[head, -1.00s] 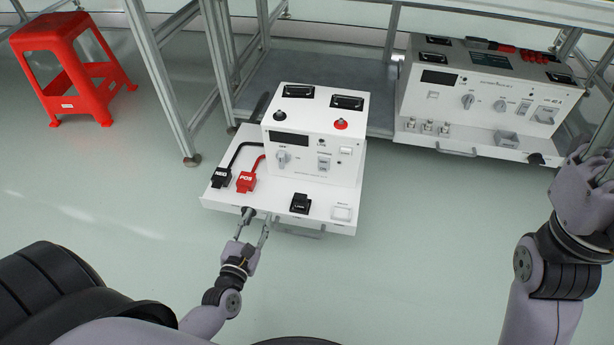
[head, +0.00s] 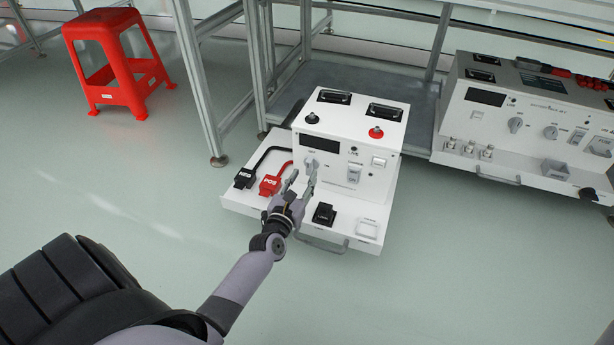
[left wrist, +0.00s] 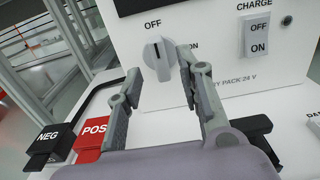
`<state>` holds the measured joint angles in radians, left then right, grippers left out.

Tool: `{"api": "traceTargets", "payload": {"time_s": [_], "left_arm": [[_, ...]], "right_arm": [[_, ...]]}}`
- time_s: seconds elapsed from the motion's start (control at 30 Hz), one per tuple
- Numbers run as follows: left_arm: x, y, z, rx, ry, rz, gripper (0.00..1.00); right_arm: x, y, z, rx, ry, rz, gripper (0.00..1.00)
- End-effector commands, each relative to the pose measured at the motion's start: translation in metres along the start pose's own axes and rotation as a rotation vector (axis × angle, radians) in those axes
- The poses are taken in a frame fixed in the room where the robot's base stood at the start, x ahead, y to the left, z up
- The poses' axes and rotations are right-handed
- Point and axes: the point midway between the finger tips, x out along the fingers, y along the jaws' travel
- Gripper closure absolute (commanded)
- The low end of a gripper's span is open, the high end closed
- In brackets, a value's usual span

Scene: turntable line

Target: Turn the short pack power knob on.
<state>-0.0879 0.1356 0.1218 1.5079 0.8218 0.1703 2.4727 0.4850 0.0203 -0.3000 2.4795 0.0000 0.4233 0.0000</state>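The short pack (head: 345,140) is the smaller white box on a white tray (head: 240,208). Its power knob (head: 311,163) is a grey dial on the front face below a dark display. In the left wrist view the knob (left wrist: 158,58) stands between OFF at its upper left and ON at its right, its pointer line near upright, leaning toward OFF. My left gripper (head: 301,181) is open in front of the knob. In the left wrist view its fingertips (left wrist: 158,66) lie on either side of the knob; contact cannot be told. My right gripper is out of view.
Black NEG (head: 244,178) and red POS (head: 270,185) plugs lie on the tray left of my gripper. A black switch (head: 324,214) stands to its right. A CHARGE rocker (head: 354,174) is right of the knob. A longer pack (head: 530,120) stands at right.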

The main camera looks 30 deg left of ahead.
Motion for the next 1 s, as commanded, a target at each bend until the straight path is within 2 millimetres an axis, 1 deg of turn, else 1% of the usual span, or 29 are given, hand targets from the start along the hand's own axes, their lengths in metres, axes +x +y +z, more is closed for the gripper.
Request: {"api": "traceTargets", "payload": {"time_s": [0.03, 0.1, 0.23, 0.37, 0.6, 1.0], "left_arm": [[0.009, 0.000, -0.002, -0.002, -0.002, 0.001, 0.66], [0.019, 0.000, -0.002, -0.001, -0.002, 0.001, 0.66], [0.031, 0.000, -0.002, -0.001, 0.000, 0.000, 0.66], [0.035, 0.000, 0.000, -0.001, 0.000, 0.000, 0.66], [0.036, 0.000, 0.000, -0.001, 0.001, 0.000, 0.66], [0.035, 0.000, 0.000, 0.000, 0.000, 0.000, 0.93]], "right_arm": [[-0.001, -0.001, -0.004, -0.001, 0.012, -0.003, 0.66], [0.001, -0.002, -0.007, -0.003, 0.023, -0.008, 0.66], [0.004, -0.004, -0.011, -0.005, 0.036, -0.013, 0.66], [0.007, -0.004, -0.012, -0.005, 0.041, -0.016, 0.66], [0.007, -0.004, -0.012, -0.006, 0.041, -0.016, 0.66], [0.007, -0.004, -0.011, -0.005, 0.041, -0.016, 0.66]]}}
